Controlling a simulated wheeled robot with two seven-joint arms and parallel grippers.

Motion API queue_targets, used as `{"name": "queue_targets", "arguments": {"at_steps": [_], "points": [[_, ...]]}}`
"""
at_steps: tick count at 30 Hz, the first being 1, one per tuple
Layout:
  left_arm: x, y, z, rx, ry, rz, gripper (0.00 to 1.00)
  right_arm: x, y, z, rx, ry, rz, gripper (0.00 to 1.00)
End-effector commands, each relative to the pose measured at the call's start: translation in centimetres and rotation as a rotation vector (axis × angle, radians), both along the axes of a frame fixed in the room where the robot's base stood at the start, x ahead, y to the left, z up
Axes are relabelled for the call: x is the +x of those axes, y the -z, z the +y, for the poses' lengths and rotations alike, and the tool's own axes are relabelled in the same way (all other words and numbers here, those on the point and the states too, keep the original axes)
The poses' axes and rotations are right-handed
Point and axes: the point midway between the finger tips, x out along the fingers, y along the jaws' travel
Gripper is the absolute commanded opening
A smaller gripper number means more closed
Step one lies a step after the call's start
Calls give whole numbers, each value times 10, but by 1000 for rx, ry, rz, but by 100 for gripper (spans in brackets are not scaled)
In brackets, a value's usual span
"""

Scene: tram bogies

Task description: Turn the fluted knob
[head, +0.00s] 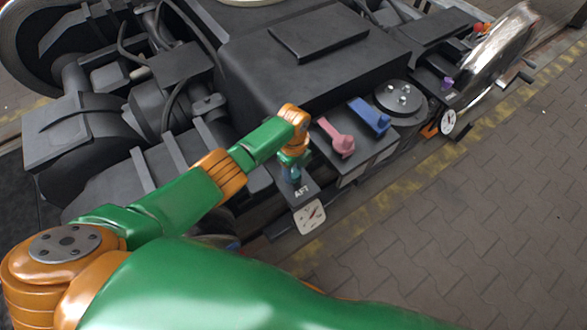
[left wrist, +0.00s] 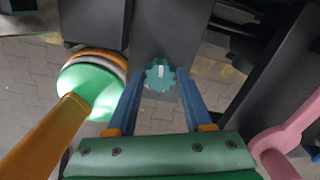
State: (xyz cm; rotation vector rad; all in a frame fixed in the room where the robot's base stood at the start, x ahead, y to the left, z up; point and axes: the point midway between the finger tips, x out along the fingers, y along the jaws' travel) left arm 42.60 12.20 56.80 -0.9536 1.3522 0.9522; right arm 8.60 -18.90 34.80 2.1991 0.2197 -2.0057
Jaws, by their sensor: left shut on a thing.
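The fluted knob (left wrist: 160,76) is teal with a toothed rim and a pale mark on its face. In the left wrist view it sits between the two blue fingertips of my left gripper, one on each side. In the head view my left gripper (head: 292,174) points down at the grey panel marked AFT, and its fingers and wrist hide most or all of the knob. My left gripper is shut on the knob. My right gripper is not in view.
Right of the gripper are a pink lever (head: 337,139) and a blue lever (head: 371,116) on the dark housing. A white dial (head: 309,215) is below the AFT label. Another dial (head: 448,121) is farther right. Paving lies open to the right.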

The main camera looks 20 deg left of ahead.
Motion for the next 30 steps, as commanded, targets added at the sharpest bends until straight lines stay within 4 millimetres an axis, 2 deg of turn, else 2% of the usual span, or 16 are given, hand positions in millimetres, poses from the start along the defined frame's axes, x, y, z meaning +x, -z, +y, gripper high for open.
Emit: {"name": "queue_targets", "arguments": {"at_steps": [30], "points": [[0, 0, -1, -2, 89, 1, 0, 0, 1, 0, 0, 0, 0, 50]]}}
